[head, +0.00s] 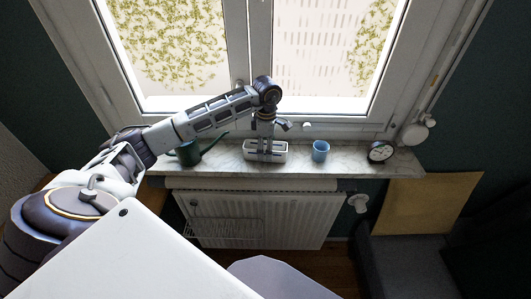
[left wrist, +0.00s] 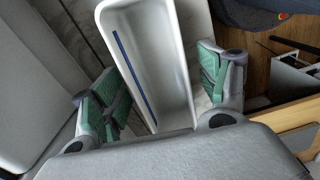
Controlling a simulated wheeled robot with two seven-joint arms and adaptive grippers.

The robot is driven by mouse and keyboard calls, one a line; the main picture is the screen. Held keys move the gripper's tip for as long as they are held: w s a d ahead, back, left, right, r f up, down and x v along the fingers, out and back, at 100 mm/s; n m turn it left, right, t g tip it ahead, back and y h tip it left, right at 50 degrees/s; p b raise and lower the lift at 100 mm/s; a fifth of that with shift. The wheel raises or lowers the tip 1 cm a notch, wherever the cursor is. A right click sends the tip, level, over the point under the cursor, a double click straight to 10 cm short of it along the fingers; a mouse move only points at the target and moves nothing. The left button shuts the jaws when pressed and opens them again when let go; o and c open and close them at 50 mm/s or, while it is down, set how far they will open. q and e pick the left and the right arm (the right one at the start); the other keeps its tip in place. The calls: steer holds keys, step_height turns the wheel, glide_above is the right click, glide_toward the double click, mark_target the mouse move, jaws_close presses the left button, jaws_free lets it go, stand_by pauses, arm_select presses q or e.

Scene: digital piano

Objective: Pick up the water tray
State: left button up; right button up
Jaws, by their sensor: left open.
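The water tray (head: 279,154) is a small white tray on the marble windowsill, partly hidden by my left gripper. In the left wrist view the tray (left wrist: 150,50) is a long, deep white trough with a dark blue line inside. My left gripper (head: 265,146) points down over the tray. In the left wrist view the green-padded fingers of my left gripper (left wrist: 157,72) are open, one on each side of the trough. A gap shows between the pads and the tray's walls. My right gripper is not in view.
A dark green watering can (head: 188,153) stands left of the tray on the sill (head: 345,165). A blue cup (head: 320,151) and a black clock (head: 381,152) stand to its right. The closed window (head: 255,60) rises behind, and a radiator (head: 290,215) is below.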

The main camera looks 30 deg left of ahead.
arm_select(q)
steer(key=c, duration=1.3)
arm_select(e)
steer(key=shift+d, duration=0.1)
arm_select(q)
steer(key=shift+r, duration=0.1)
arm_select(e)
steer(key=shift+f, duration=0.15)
arm_select(q)
steer(key=shift+s+d+r+b, duration=0.1)
steer(key=shift+r+b, duration=0.25)
steer(key=shift+r, duration=0.05)
steer(key=shift+s+r+b, duration=0.65)
steer(key=shift+r, duration=2.3)
steer(key=shift+s+d+b, duration=0.5)
steer(key=shift+s+d, duration=1.2)
steer(key=shift+s, duration=0.9)
steer(key=shift+s+d+b, duration=0.5)
steer(key=shift+s+d, duration=1.25)
steer(key=shift+s, duration=0.8)
steer(key=shift+s+d+b, duration=0.5)
steer(key=shift+s+d, duration=1.2)
steer(key=shift+s, duration=0.9)
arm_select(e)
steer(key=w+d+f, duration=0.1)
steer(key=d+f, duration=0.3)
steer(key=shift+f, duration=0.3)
